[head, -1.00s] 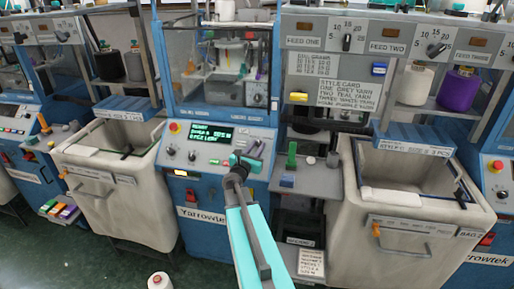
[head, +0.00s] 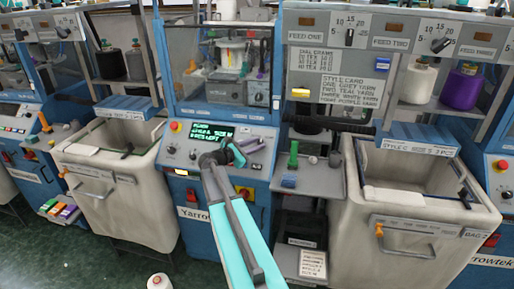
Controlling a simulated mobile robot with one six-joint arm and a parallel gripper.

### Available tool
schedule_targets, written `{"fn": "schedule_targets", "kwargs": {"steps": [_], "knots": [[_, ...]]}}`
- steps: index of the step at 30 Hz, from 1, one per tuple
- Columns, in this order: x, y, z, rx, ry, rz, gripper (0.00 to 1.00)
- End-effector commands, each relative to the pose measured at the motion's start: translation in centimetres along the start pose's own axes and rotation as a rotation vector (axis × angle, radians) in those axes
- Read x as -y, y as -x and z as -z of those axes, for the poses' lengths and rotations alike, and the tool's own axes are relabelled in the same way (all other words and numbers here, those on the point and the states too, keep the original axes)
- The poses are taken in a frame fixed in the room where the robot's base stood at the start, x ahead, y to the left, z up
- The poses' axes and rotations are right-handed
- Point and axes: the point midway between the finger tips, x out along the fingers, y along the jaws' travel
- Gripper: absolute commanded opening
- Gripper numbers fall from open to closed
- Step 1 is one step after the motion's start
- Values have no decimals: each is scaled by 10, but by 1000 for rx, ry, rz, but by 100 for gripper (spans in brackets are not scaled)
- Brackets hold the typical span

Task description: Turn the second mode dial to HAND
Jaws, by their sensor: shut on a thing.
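The middle blue machine has a sloping control panel (head: 180,168) with a lit green-text display (head: 212,134). Two dark dials, a left one (head: 172,149) and a right one (head: 193,154), show left of my arm. My gripper (head: 238,152) is over the right part of this panel, its teal and dark fingers close together. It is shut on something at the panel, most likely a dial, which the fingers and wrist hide. I cannot read the HAND mark or any dial's setting there.
A red button (head: 174,126) sits at the panel's upper left, and a red-and-yellow switch (head: 244,193) lies below my gripper. Pale bins stand left (head: 110,195) and right (head: 400,260). A cone (head: 159,281) stands on the floor.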

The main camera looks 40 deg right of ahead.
Motion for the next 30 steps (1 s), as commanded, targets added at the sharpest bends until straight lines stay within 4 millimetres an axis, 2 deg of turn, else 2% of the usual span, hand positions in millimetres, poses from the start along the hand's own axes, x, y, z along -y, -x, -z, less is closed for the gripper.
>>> {"fn": "schedule_targets", "kwargs": {"steps": [1, 15, 30], "knots": [[-6, 0, 3, -2, -25, 26, 2], [-13, -1, 0, -17, -233, 296, 2], [-13, -1, -2, -22, -301, 381, 2]]}}
